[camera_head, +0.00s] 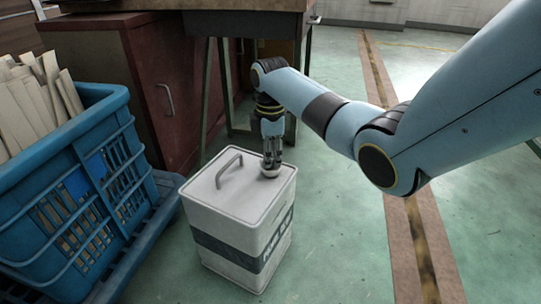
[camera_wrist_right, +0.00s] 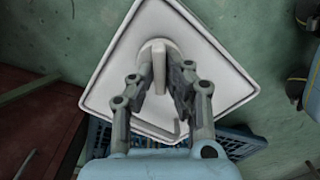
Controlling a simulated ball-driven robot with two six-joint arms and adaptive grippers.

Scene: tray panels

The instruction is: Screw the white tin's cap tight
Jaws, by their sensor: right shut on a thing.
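The white tin (camera_head: 220,222) stands upright on the green floor, with a dark band around its body and a handle (camera_head: 229,170) on its top. Its cap (camera_head: 270,172) sits on the top near the right back edge. My right gripper (camera_head: 271,163) reaches down from above and is shut on the cap. In the right wrist view the cap (camera_wrist_right: 159,62) shows a raised bar between the fingers of the right gripper (camera_wrist_right: 160,80). The tin's white top (camera_wrist_right: 117,84) spreads around it. I cannot tell how tight the cap sits. My left gripper is not in view.
A blue crate (camera_head: 95,190) with pale wooden strips (camera_head: 32,100) stands close to the tin's left. A dark red cabinet (camera_head: 150,85) and a table (camera_head: 245,5) with metal legs are behind. The floor right of the tin is clear, with a brown stripe (camera_head: 405,235).

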